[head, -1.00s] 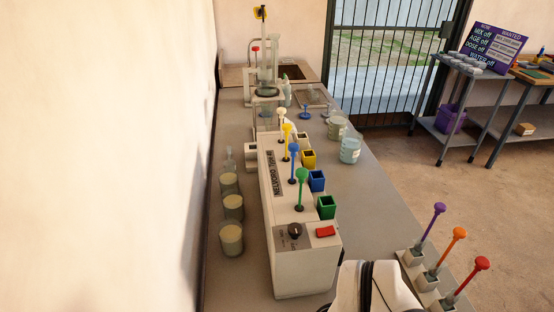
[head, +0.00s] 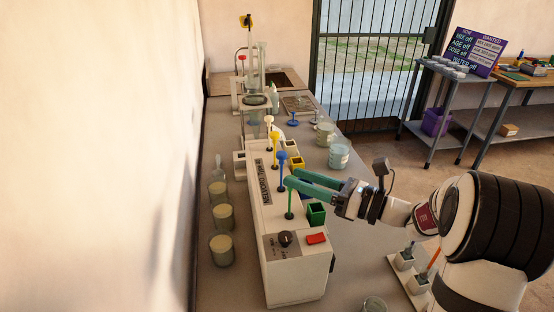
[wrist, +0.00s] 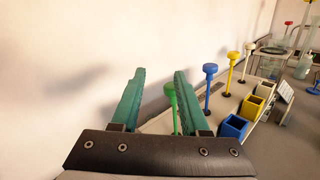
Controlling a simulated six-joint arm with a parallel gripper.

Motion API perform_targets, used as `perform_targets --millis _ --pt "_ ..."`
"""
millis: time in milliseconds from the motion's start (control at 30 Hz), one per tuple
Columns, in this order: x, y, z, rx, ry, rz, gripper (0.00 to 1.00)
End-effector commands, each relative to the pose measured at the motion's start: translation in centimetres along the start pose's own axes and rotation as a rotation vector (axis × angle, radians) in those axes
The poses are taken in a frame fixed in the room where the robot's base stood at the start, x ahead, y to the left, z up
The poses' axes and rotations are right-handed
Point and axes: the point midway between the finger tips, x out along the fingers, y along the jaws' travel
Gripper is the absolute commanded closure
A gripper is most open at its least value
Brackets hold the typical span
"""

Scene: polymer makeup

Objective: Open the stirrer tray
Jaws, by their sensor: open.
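A white machine (head: 296,270) stands on the bench with white, yellow, blue and green levers in a row. My gripper (head: 289,178) is open at the green lever (head: 290,206), whose top is hidden by the fingers in the head view. In the wrist view, the green knob (wrist: 170,94) shows between the two green fingers, close to the right one; I cannot tell whether they touch. The blue lever (head: 282,165) stands just beyond. A green square bin (head: 316,215) is in front of the green lever. I cannot tell which part is the stirrer tray.
Glass jars with pale contents (head: 222,250) stand between the machine and the wall. Glass beakers (head: 339,153) stand on the right of the bench. A rack with an orange-handled tool (head: 434,258) is partly behind my arm. A sign (head: 475,52) stands on the far shelf.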

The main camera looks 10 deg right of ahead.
Motion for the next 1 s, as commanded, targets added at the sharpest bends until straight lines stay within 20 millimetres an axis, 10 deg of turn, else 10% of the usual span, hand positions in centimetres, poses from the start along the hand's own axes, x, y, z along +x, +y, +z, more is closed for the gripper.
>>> perform_targets --millis 133,200,333,1000 --pt "-8.4 -14.1 -7.5 0.412 -0.322 -0.416 0.55" --pt "-8.4 -14.1 -15.2 0.602 -0.24 -0.501 0.55" --pt "-8.9 -13.2 -22.8 0.788 -0.158 -0.59 0.55" --pt "-2.8 -16.9 -25.5 0.832 -0.131 -0.61 0.55"
